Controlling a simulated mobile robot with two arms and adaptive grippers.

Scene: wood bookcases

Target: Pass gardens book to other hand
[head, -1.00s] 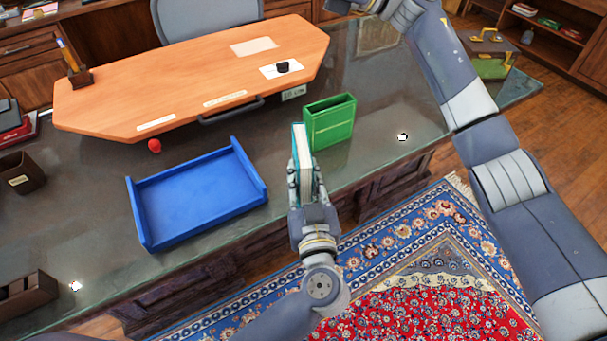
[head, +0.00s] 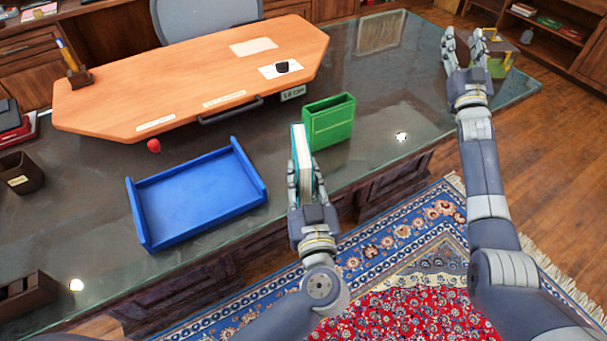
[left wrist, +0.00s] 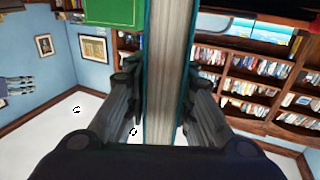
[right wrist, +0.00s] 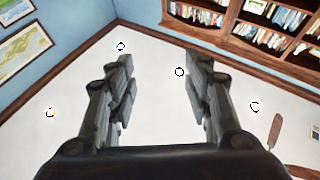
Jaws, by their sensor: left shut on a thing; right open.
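The gardens book (head: 302,165) has a teal cover and pale page edges and stands upright in my left gripper (head: 306,190). The left gripper is shut on it, over the desk's front edge, beside the green holder. In the left wrist view the book (left wrist: 168,75) runs between both fingers (left wrist: 165,100); its title does not show. My right gripper (head: 468,45) is open and empty, raised at the far right of the desk, well apart from the book. The right wrist view shows its fingers (right wrist: 160,95) spread with nothing between them.
A green upright holder (head: 330,122) stands just right of the book. A blue tray (head: 200,195) lies to the left on the glass desk top (head: 385,100). A wooden board (head: 190,80) lies behind them. The desk's right part is mostly clear.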

